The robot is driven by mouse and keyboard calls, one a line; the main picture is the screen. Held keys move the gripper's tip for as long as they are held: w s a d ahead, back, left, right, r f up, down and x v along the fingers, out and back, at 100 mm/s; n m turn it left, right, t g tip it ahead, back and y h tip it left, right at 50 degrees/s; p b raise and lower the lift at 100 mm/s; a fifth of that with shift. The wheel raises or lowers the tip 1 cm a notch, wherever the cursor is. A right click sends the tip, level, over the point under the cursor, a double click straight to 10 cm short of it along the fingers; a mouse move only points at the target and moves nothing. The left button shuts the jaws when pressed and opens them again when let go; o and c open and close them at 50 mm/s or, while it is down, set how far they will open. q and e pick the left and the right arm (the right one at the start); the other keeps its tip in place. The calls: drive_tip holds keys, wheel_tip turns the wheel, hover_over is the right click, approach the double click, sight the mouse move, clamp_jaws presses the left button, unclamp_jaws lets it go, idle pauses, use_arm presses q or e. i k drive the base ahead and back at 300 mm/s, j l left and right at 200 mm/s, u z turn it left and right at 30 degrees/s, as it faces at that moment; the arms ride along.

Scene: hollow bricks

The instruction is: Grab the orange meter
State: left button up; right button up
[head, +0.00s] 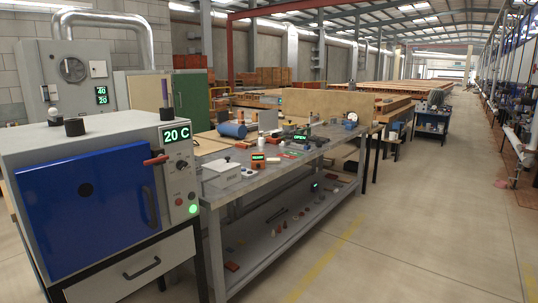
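A long grey workbench (215,190) stands in the middle of the head view, with many small items on top. A small orange-red device with a lit green display (258,158) lies near its front edge, right of a white box. It may be the orange meter, but it is too small to be sure. A dark device with a green display (300,139) lies farther back on the bench. Another small dark device with a green display (314,187) is on the lower shelf. Neither of my grippers shows in this view.
A grey oven with a blue door (75,212) and a "20 C" display stands at the near left. A white box (221,174) and a blue cylinder (231,130) are on the bench. The concrete floor (420,220) to the right is clear.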

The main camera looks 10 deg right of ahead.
sight(260, 157)
drive_tip(key=i+l, duration=0.25)
drive_tip(key=i, duration=0.25)
drive_tip(key=i+l, duration=0.2)
drive_tip(key=i, duration=0.25)
drive_tip(key=i+l, duration=0.25)
drive_tip(key=i, duration=0.25)
drive_tip(key=i+l, duration=0.25)
drive_tip(key=i, duration=0.2)
drive_tip(key=u, duration=0.5)
drive_tip(key=i, duration=0.05)
